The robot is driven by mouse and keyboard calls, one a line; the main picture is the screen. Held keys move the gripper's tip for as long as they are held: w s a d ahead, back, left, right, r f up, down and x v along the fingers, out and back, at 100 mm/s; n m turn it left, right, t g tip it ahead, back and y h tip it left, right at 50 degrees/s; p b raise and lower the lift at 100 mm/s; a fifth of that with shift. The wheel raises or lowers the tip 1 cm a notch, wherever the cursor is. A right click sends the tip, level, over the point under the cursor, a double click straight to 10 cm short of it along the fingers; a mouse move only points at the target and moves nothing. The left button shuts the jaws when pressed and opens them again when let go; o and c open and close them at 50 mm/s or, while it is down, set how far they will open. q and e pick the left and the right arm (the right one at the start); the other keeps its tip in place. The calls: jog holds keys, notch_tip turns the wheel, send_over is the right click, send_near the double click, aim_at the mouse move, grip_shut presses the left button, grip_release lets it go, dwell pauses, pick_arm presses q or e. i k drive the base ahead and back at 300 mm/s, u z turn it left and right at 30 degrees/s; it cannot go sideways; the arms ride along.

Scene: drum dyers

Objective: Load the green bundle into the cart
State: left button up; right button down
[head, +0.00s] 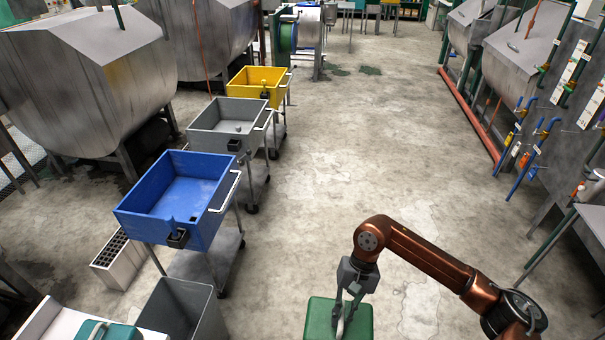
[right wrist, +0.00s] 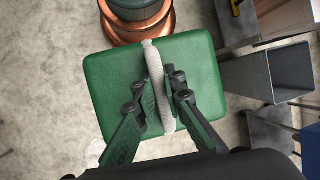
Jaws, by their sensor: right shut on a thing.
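The green bundle (head: 317,317) is a boxy green block at the bottom centre of the head view. In the right wrist view the green bundle (right wrist: 115,80) fills the middle, with a pale grey strap (right wrist: 153,60) across its top. My right gripper (head: 345,300) is above the bundle, its fingers shut on the strap; the right wrist view shows the fingers (right wrist: 166,90) on both sides of it. Three wheeled carts stand left of centre: a blue cart (head: 165,228) nearest, a grey cart (head: 210,145) behind it and a yellow cart (head: 245,100) farthest. My left gripper is out of view.
A grey open bin (head: 175,310) stands in front of the blue cart, beside a pale crate (head: 118,260). A teal item (head: 105,331) lies on a white surface at the bottom left. Metal drums (head: 85,80) line the left. The central floor is clear.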

aim_at(227, 127)
jog(key=i, duration=6.85)
jog(key=u, duration=3.9)
jog(key=i, duration=0.45)
